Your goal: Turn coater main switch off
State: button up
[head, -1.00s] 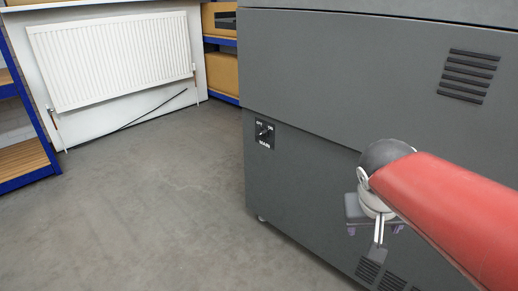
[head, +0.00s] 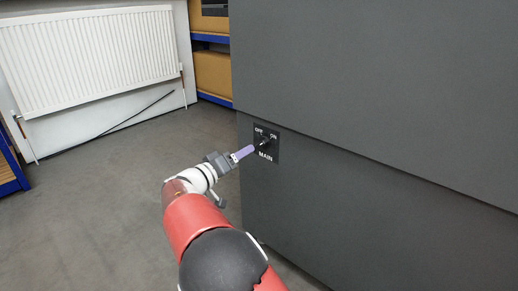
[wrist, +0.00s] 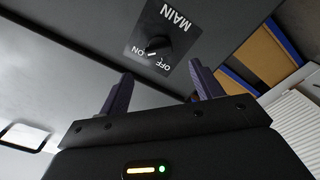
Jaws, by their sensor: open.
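The main switch (head: 265,142) is a dark rotary knob on a small black plate marked OFF, ON and MAIN. It sits on the front of the grey coater (head: 370,110), near its left edge. I cannot tell for sure which mark the knob points to. My gripper (head: 252,149) is just in front of the plate, its purple fingers towards the knob. In the wrist view my gripper (wrist: 160,70) is open and empty. The knob (wrist: 157,46) shows beyond and between the fingertips, apparently not touched.
A white radiator (head: 90,55) hangs on the back wall. Blue shelving with brown boxes (head: 213,75) stands behind the coater, and another shelf (head: 10,165) is at the left edge. The grey floor (head: 100,210) left of the coater is clear.

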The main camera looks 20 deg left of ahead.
aim_at(259, 145)
jog(key=x, duration=0.7)
jog(key=shift+w+d, duration=0.1)
jog(key=shift+c, duration=0.3)
jog(key=c, duration=0.9)
